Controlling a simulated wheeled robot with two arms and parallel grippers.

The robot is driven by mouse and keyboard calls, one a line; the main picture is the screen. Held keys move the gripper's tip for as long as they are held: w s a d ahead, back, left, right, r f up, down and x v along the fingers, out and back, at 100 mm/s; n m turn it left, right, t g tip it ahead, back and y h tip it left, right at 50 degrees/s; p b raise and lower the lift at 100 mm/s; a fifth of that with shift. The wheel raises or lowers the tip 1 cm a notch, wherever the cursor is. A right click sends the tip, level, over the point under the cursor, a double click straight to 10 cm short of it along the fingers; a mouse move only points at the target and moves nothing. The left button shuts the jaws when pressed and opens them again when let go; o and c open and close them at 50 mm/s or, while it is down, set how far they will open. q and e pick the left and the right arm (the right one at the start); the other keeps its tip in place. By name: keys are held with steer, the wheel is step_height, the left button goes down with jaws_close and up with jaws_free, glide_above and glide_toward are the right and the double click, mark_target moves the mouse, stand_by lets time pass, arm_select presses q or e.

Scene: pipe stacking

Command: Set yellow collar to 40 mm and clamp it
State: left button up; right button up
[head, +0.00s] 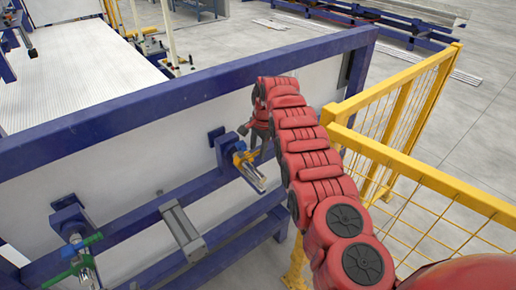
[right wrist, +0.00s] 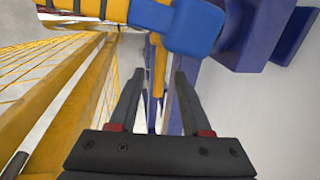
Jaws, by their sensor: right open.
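The yellow collar (head: 240,158) sits around a silver shaft (head: 256,181) that sticks out of a blue block on the blue frame. A short yellow lever shows at its side. In the right wrist view, yellow parts (right wrist: 90,8) and a blue part (right wrist: 195,27) fill the top, and a slim yellow-orange lever (right wrist: 159,66) stands between my fingers. My right gripper (right wrist: 160,76) is open, its two dark fingers on either side of that lever; contact cannot be told. In the head view it is small and partly hidden by my red arm. My left gripper is out of view.
A second shaft unit with a green collar (head: 82,263) stands at lower left. A grey bar (head: 181,225) lies across the blue rails. A yellow mesh fence (head: 400,140) is close on the right.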

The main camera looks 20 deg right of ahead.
steer(key=shift+s+d+r+b, duration=0.15)
steer(key=shift+r+b, duration=0.3)
steer(key=shift+r, duration=0.45)
step_height(320, 180, up, 15)
steer(key=s, duration=0.2)
steer(key=shift+s+d+r+p, duration=0.15)
steer(key=shift+s+d+p, duration=0.15)
steer(key=shift+s+d, duration=0.1)
